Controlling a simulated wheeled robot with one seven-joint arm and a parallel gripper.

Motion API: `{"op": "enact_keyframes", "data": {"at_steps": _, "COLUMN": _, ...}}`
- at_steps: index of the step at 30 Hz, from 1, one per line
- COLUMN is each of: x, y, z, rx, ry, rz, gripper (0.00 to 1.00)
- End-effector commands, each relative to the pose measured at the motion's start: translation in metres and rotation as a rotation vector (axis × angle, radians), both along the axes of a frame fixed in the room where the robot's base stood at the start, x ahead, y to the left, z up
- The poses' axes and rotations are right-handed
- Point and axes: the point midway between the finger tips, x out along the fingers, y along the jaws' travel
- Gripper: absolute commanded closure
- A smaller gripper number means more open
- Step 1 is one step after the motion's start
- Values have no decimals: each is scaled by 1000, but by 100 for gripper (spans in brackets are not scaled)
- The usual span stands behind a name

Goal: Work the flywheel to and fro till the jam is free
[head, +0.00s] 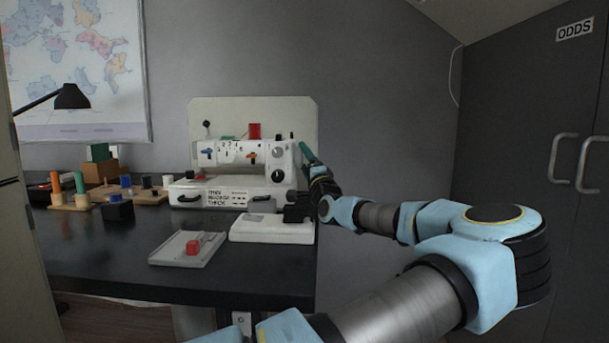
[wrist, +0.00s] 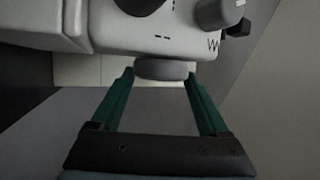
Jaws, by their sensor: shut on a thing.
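The white sewing machine (head: 225,172) stands on the dark desk against a pale backboard. Its dark dials and coloured levers face me. My gripper (head: 306,150) with green fingers is at the machine's right end. In the wrist view the flywheel (wrist: 161,69), a grey disc on the machine's end, sits between the two fingertips of my gripper (wrist: 160,76). The fingers are shut on its rim, one on each side. In the head view the flywheel is mostly hidden by the fingers. No jam shows in either view.
Thread spools on wooden stands (head: 82,202) and a black lamp (head: 72,97) are at left. A grey cupboard (head: 520,120) stands right.

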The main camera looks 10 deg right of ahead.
Motion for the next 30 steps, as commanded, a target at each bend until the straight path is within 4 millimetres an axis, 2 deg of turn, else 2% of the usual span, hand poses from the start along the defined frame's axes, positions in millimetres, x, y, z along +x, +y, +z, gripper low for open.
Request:
{"op": "enact_keyframes", "data": {"at_steps": 1, "x": 0, "y": 0, "z": -9, "rx": -5, "ry": -21, "rz": 0, "gripper": 77}}
{"op": "enact_keyframes", "data": {"at_steps": 9, "x": 1, "y": 0, "z": -6, "rx": -27, "ry": -101, "rz": -1, "gripper": 77}}
{"op": "enact_keyframes", "data": {"at_steps": 24, "x": 1, "y": 0, "z": -3, "rx": -31, "ry": -117, "rz": 1, "gripper": 77}}
{"op": "enact_keyframes", "data": {"at_steps": 25, "x": 1, "y": 0, "z": -3, "rx": -31, "ry": -117, "rz": 1, "gripper": 18}}
{"op": "enact_keyframes", "data": {"at_steps": 30, "x": 1, "y": 0, "z": -2, "rx": -31, "ry": -117, "rz": 1, "gripper": 0}}
